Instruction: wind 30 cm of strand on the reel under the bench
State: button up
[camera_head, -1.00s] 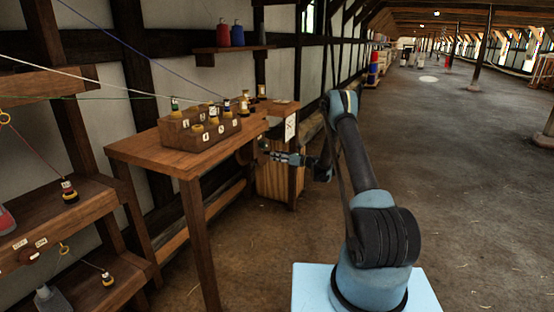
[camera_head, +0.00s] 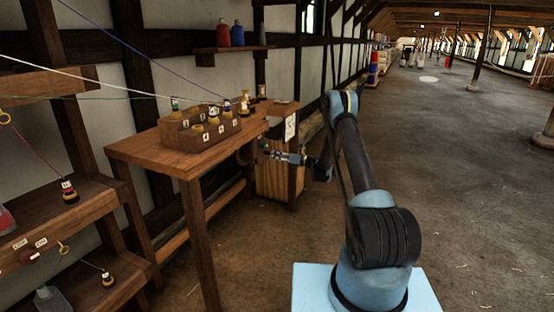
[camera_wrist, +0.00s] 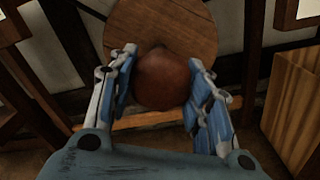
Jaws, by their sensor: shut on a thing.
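The reel (camera_wrist: 195,22) shows in the wrist view as a round wooden disc, with a reddish-brown rounded knob (camera_wrist: 164,85) on its face. My gripper (camera_wrist: 160,58) is shut on the knob, one blue-grey finger on each side. In the head view my gripper (camera_head: 268,153) is at the far end of the bench (camera_head: 150,152), below its top. The reel is mostly hidden there. No strand shows on the part of the reel in the wrist view.
A wooden block (camera_head: 202,139) with several bobbins stands on the bench. White, blue and green strands run above the bench from the left. A wooden crate (camera_head: 279,181) stands close beside my gripper. Shelves (camera_head: 75,205) fill the left. The floor on the right is open.

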jog(key=o, duration=1)
jog(key=shift+w+d, duration=0.2)
jog(key=shift+w, duration=0.05)
jog(key=shift+c, duration=0.2)
jog(key=shift+o, duration=0.6)
jog(key=shift+s+a, duration=0.1)
jog(key=shift+s, duration=0.1)
jog(key=v, duration=1.2)
jog(key=shift+f, duration=0.1)
